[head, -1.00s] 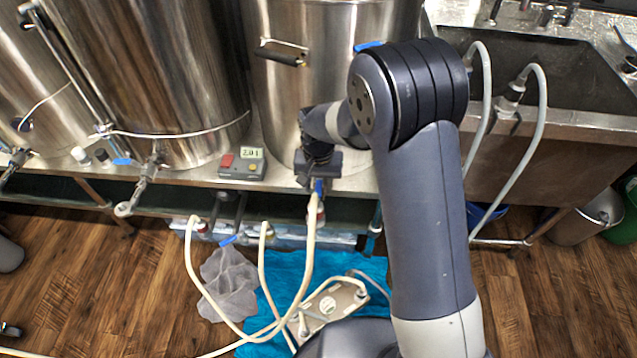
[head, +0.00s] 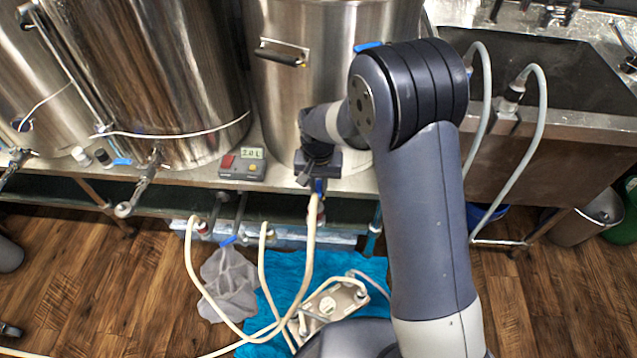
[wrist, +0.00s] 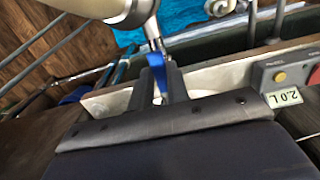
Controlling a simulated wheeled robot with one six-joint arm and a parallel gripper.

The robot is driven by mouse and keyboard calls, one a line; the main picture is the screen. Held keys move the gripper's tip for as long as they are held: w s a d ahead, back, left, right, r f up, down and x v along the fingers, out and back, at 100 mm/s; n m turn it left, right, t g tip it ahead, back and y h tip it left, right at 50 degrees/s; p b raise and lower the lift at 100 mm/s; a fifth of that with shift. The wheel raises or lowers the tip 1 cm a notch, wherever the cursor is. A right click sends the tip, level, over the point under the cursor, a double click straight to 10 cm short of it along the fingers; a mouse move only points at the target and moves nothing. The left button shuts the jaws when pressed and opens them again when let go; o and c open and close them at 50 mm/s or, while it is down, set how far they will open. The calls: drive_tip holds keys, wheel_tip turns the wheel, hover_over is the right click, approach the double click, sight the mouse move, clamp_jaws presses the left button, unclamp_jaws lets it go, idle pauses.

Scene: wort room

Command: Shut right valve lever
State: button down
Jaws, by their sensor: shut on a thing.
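The right kettle (head: 325,75) is a tall steel vessel at the middle back, its outlet above a steel shelf. Its blue valve lever (head: 319,186) shows just below my gripper (head: 317,172) in the head view. In the wrist view the blue lever (wrist: 157,70) stands between the two dark fingers of my gripper (wrist: 158,84), which are shut on it. A steel valve fitting and a pale hose are just beyond the lever. My gripper's body hides much of the valve in the head view.
A small control panel (head: 243,164) reading 2.0 L sits left of my gripper. Pale hoses (head: 308,262) run down to a pump (head: 332,306) on a blue towel (head: 285,268). A sink (head: 560,85) stands right.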

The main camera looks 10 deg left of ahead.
drive_tip(key=shift+a, duration=0.15)
drive_tip(key=shift+w+a+m+p, duration=0.15)
drive_tip(key=shift+w+a+m, duration=0.25)
drive_tip(key=shift+a+m, duration=0.95)
drive_tip(key=shift+w+a+m+p, duration=0.2)
drive_tip(key=shift+w+a+m, duration=0.2)
drive_tip(key=shift+m, duration=1.7)
drive_tip(key=shift+w+a+m+p, duration=0.15)
drive_tip(key=shift+w+a+m, duration=0.2)
drive_tip(key=shift+a+m, duration=1)
drive_tip(key=shift+d+m, duration=0.45)
drive_tip(key=shift+m, duration=0.05)
drive_tip(key=c, duration=1.4)
unclamp_jaws()
drive_tip(key=shift+o, duration=0.2)
wheel_tip(320, 180, up, 11)
drive_tip(key=p, duration=0.1)
